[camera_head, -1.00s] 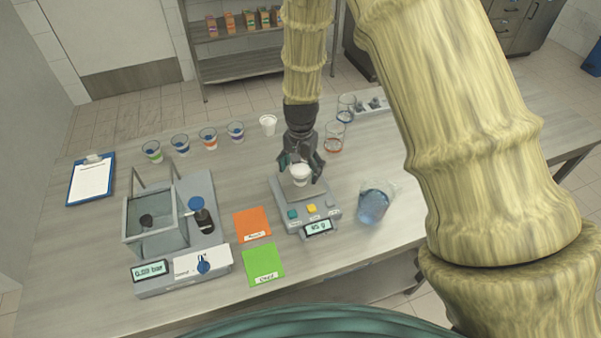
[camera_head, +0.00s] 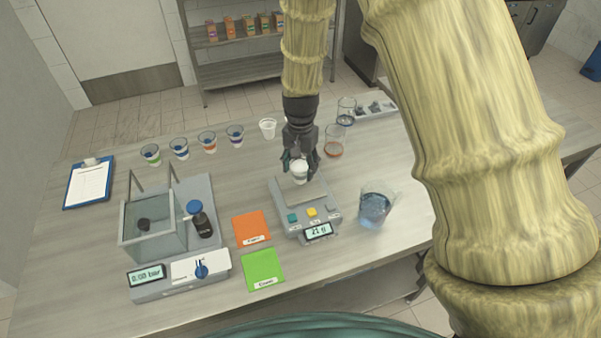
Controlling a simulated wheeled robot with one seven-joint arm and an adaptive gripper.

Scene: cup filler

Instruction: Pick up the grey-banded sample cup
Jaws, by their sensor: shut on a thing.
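A white sample cup (camera_head: 299,174) with what looks like a grey band is between the fingers of my gripper (camera_head: 300,162). My gripper points down over the scale (camera_head: 306,206) and is shut on the cup. The cup is upright, at or just above the scale's plate; I cannot tell whether it still touches. The scale's display (camera_head: 318,231) seems to read 21 g. The fingers hide part of the cup's sides.
Colour-banded cups (camera_head: 180,148) and a plain white cup (camera_head: 267,128) stand in a row behind. A glass beaker with blue liquid (camera_head: 374,208) stands right of the scale. Orange (camera_head: 251,228) and green (camera_head: 262,269) cards and a clear-walled chamber (camera_head: 150,232) lie left.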

